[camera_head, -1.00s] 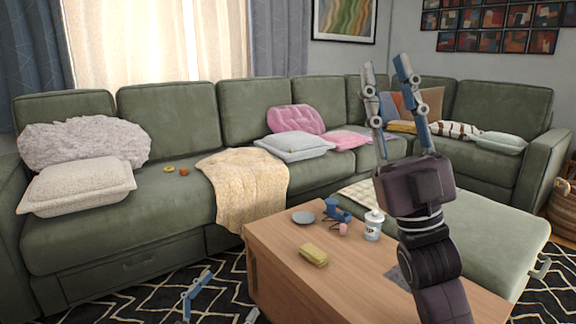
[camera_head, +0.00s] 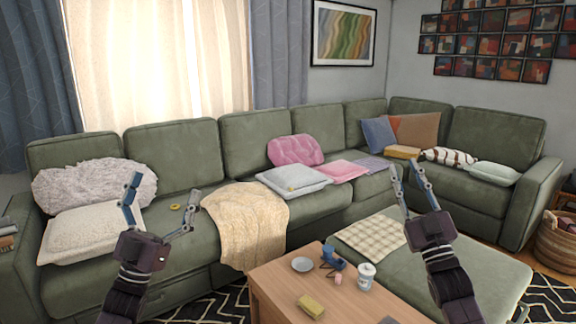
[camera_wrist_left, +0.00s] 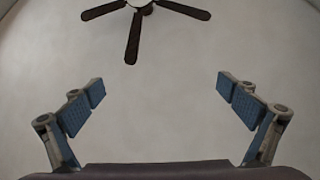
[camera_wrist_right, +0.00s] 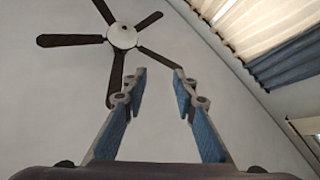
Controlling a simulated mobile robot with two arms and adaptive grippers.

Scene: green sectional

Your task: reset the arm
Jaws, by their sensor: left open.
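My left gripper (camera_head: 163,205) is raised at the left of the head view, in front of the sofa's left part. Its fingers point up and stand wide apart, with nothing between them. In the left wrist view its two blue-padded fingers (camera_wrist_left: 160,95) frame only the ceiling. My right gripper (camera_head: 406,178) is raised at the right of the head view, in front of the ottoman. Its fingers point up, apart and empty. In the right wrist view its fingers (camera_wrist_right: 158,85) have a gap between them, narrower than the left one's, with ceiling behind.
A wooden coffee table (camera_head: 277,292) stands at front centre with a yellow sponge-like block (camera_head: 311,306), a white cup (camera_head: 366,277), a plate (camera_head: 302,264) and a blue object (camera_head: 333,257). The green sofa (camera_head: 170,154) runs behind. The ottoman (camera_head: 472,265) is at right.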

